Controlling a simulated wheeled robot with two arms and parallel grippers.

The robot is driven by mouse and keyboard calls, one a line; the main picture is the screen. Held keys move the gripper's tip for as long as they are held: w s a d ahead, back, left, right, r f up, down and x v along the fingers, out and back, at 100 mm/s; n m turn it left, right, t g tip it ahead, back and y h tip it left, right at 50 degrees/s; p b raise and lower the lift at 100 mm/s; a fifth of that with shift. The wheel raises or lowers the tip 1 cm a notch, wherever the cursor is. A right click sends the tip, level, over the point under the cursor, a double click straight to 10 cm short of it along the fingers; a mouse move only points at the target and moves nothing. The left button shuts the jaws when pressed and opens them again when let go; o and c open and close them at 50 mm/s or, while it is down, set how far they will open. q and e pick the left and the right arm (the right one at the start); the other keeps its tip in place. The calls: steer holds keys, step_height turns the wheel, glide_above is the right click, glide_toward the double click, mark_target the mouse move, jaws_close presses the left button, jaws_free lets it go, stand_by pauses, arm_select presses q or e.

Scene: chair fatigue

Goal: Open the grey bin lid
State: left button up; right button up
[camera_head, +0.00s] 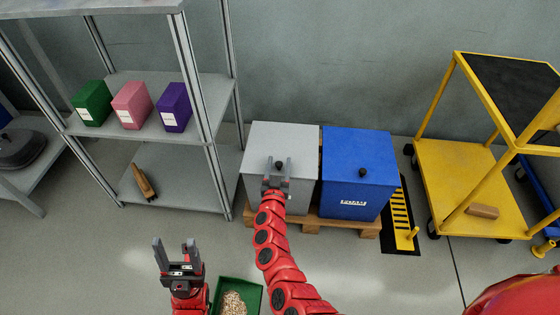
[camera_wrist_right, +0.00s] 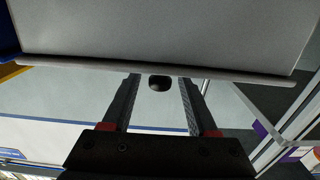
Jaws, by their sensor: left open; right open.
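The grey bin (camera_head: 258,148) stands at the back centre with its flat lid shut. A black knob (camera_head: 280,164) stands up from the lid's front part. My right gripper (camera_head: 279,161) is open and empty at the knob, one finger on each side in the head view. The right wrist view shows the bin's grey front (camera_wrist_right: 160,35), its thin lid edge (camera_wrist_right: 130,67) and the knob (camera_wrist_right: 159,83) between the open fingertips; I see no contact. My left gripper (camera_head: 174,243) is open and empty, low at the left front, well away from the bin.
A blue bin (camera_head: 350,155) with its own knob stands right beside the grey bin, both on a wooden pallet (camera_head: 330,224). A grey shelf (camera_head: 150,140) with coloured boxes stands left. A yellow trolley (camera_head: 460,190) stands right. A green tray (camera_head: 253,292) lies in front.

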mark_target(280, 157)
steer(key=shift+w+d+b, duration=0.2)
steer(key=shift+w+b, duration=0.05)
steer(key=shift+w, duration=0.6)
steer(key=shift+w+d+b, duration=0.15)
steer(key=shift+w+b, duration=0.05)
steer(key=shift+w, duration=0.6)
jaws_close()
